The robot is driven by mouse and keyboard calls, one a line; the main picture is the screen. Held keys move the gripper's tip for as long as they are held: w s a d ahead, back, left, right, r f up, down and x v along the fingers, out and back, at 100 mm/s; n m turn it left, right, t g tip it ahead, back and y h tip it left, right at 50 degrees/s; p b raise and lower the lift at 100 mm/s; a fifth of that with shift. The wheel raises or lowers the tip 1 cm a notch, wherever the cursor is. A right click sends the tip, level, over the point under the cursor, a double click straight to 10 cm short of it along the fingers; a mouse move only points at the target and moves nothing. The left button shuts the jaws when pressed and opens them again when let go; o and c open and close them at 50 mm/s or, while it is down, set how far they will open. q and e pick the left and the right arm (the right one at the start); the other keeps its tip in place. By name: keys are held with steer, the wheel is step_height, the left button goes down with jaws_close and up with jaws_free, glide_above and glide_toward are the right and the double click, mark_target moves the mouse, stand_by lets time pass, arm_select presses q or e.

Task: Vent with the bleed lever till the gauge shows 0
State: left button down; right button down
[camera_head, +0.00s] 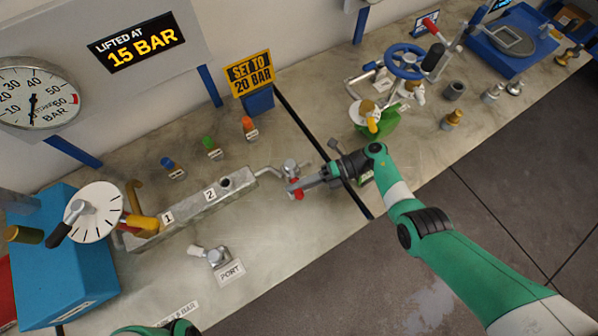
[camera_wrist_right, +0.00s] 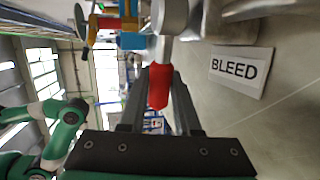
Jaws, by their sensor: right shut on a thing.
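The bleed lever shows its red grip in the right wrist view (camera_wrist_right: 159,85) and as a small red part in the head view (camera_head: 297,194). My right gripper (camera_head: 293,187) is shut on it, with its fingers on both sides of the red grip in the right wrist view (camera_wrist_right: 157,100). The lever sits at the valve (camera_head: 290,168) on the pipe end of the grey manifold. The round white gauge (camera_head: 45,85) is partly cut off at the left edge. Its dark needle points down, near the low end of the scale; I cannot read it exactly. My left gripper is out of view.
A BLEED label (camera_wrist_right: 240,68) lies beside the valve. The manifold (camera_head: 190,210) carries numbers 1 and 2. A PORT fitting (camera_head: 216,256) stands in front. A blue pump box (camera_head: 65,265) is at left, a blue handwheel (camera_head: 404,62) at upper right.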

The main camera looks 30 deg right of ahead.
steer(key=c, duration=0.6)
jaws_free()
steer(key=shift+d, duration=0.1)
steer(key=v, duration=0.7)
steer(key=shift+d, duration=0.2)
